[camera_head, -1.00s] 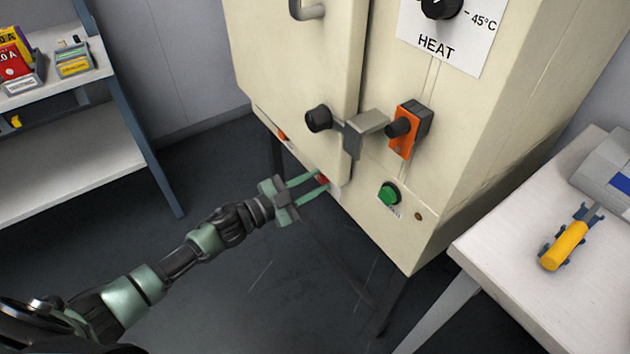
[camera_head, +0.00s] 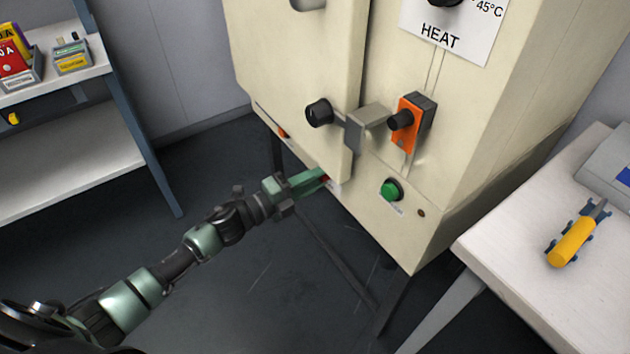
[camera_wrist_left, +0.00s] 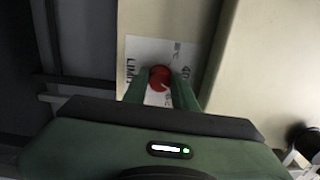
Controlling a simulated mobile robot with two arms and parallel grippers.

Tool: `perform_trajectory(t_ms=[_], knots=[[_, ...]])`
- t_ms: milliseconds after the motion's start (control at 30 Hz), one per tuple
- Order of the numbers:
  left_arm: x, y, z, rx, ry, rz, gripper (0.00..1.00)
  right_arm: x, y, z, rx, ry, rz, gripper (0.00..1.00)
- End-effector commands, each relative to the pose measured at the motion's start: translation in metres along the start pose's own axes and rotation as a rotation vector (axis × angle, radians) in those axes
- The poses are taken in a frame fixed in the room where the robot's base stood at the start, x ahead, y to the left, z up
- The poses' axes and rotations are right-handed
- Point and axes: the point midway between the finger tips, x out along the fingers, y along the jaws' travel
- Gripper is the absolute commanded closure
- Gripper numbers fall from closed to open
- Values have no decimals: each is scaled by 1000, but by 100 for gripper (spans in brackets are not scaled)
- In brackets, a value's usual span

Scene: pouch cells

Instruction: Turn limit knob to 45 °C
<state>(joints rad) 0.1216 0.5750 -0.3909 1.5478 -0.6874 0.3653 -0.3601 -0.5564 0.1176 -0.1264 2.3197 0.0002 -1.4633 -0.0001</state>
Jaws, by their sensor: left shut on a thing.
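The limit knob (camera_wrist_left: 159,75) is a small red round knob on a white plate (camera_wrist_left: 146,50) printed LIMIT, low on the cream cabinet's front. My left gripper (camera_wrist_left: 160,90) is shut on it, one green finger on each side. Some scale marks show beside the knob, including a 40, but the pointer's exact setting is too small to read. In the head view my left gripper (camera_head: 321,177) reaches the cabinet's lower edge and hides most of the knob. My right gripper is not in view.
Above are a black knob (camera_head: 318,113), a grey latch (camera_head: 358,128), an orange switch (camera_head: 409,122) and the HEAT panel (camera_head: 440,38). A green button (camera_head: 391,190) sits right of the gripper. A side table (camera_head: 500,255) holds a yellow-handled tool (camera_head: 572,242). Shelves (camera_head: 70,140) stand left.

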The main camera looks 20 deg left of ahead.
Motion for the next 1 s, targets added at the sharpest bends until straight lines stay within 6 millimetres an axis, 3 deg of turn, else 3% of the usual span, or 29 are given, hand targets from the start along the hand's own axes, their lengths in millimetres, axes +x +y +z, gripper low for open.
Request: perform_trajectory(t_ms=[267,633,1000], knots=[[0,3,-1,250,1,2,100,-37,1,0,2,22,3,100],[0,2,-1,479,2,2,100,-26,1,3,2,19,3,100],[0,1,-1,552,3,2,100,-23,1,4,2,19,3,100]])
